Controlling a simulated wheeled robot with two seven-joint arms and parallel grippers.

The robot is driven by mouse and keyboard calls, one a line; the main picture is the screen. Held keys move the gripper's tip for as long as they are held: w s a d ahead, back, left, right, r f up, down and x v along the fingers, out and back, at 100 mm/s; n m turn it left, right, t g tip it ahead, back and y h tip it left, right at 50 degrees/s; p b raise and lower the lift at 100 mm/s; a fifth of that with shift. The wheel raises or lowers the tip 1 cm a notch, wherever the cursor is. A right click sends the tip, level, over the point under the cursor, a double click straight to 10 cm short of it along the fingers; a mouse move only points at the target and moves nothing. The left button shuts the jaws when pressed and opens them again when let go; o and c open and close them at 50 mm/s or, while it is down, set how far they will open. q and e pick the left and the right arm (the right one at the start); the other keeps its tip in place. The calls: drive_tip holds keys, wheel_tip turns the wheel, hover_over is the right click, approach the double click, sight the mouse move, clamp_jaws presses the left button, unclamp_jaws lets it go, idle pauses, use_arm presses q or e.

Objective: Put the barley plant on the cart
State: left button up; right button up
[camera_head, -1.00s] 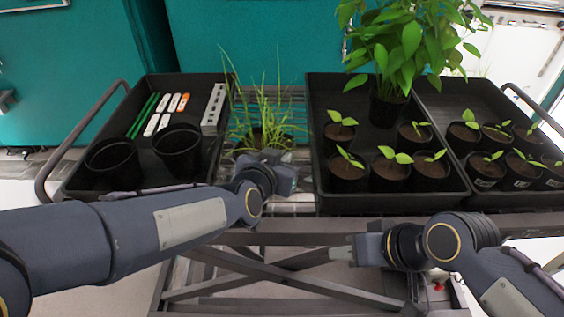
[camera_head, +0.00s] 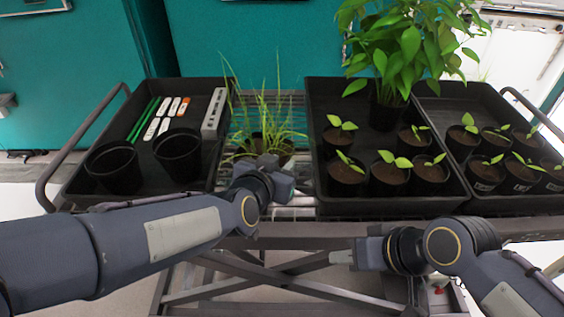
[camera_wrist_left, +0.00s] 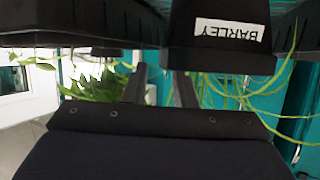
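The barley plant (camera_head: 262,118) has thin grassy leaves and a dark pot. It stands upright on the cart's (camera_head: 290,229) wire top, between the left and middle trays. In the left wrist view its pot (camera_wrist_left: 222,58) shows a white label reading BARLEY, upside down. My left gripper (camera_head: 282,186) is just in front of the pot and partly hides its base. In the left wrist view the left gripper's fingers (camera_wrist_left: 163,86) are apart with nothing between them. My right gripper (camera_head: 350,254) is in front of the cart, low and right of the plant; its finger gap is unclear.
The left tray (camera_head: 212,150) holds two empty pots (camera_head: 113,168), green sticks and labels. The middle tray (camera_head: 395,204) holds seedlings and a tall leafy plant (camera_head: 405,45). The right tray (camera_head: 520,203) holds more seedlings. The gap between trays is narrow.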

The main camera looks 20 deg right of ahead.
use_arm(q)
drive_tip(key=p+v, duration=0.3)
drive_tip(key=v, duration=0.8)
drive_tip(key=shift+p, duration=0.35)
drive_tip(key=shift+w+a, duration=0.1)
drive_tip(key=s+a+n+g, duration=0.2)
drive_tip(key=a+n+g, duration=0.15)
drive_tip(key=a, duration=0.95)
drive_tip(key=s+a+f+n+g+y, duration=0.1)
drive_tip(key=s+a+f+n+y, duration=0.1)
drive_tip(key=s+a, duration=0.3)
drive_tip(key=s+a+f+n+y, duration=0.2)
drive_tip(key=s+a, duration=0.4)
drive_tip(key=a, duration=0.3)
drive_tip(key=shift+a+f+n+g+y, duration=0.15)
drive_tip(key=shift+f+n+g+y, duration=0.3)
drive_tip(key=shift+n, duration=0.7)
